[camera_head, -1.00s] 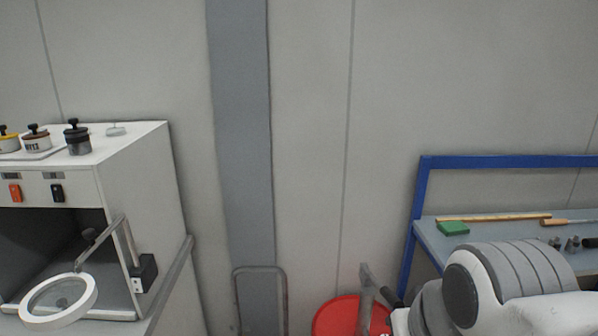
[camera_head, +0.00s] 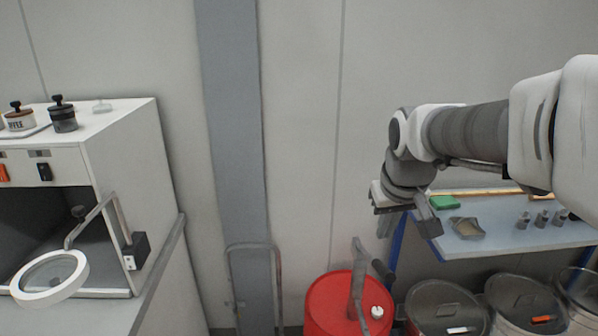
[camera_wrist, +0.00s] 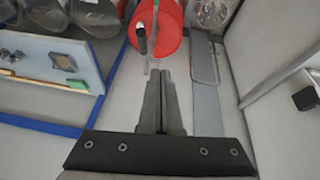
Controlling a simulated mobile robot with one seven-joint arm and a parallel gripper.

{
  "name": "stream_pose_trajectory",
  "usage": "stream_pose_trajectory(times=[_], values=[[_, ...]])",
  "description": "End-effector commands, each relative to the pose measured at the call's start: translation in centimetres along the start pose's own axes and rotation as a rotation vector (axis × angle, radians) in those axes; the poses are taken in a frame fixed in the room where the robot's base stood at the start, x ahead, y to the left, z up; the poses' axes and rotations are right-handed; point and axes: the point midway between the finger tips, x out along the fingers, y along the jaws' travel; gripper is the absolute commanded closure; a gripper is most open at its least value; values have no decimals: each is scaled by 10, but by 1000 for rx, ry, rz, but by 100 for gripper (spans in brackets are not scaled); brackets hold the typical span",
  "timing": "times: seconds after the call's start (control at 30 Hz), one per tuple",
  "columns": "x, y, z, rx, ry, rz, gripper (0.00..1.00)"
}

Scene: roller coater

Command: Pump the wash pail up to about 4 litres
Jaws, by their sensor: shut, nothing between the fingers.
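A red drum (camera_head: 322,306) stands on the floor at bottom centre of the head view, with a grey upright pump (camera_head: 357,275) on its top. The pump's lever has a black grip (camera_head: 383,272). The wrist view also shows the drum (camera_wrist: 170,35), the pump and the black grip (camera_wrist: 141,38). My gripper (camera_wrist: 160,72) is shut and empty. In the wrist view its fingertips point toward the drum and appear apart from the lever. A round metallic vessel (camera_wrist: 211,12) beside the drum is cut off by the frame; I cannot tell if it is the wash pail.
Several grey lidded bins (camera_head: 445,300) stand right of the drum, below a blue-framed bench (camera_head: 490,238) holding small tools. A white cabinet (camera_head: 135,170) with a magnifier (camera_head: 50,278) stands on the left. A grey metal frame (camera_head: 253,285) stands against the wall column.

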Motion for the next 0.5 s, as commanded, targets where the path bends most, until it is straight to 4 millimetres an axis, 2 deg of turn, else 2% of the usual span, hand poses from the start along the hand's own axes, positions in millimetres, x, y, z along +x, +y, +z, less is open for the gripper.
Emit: stream_pose_trajectory(times=[0.2, 0.5], values=[[37, 15, -33, -27, -29, 30, 100], [77, 30, -62, -61, -57, 66, 100]])
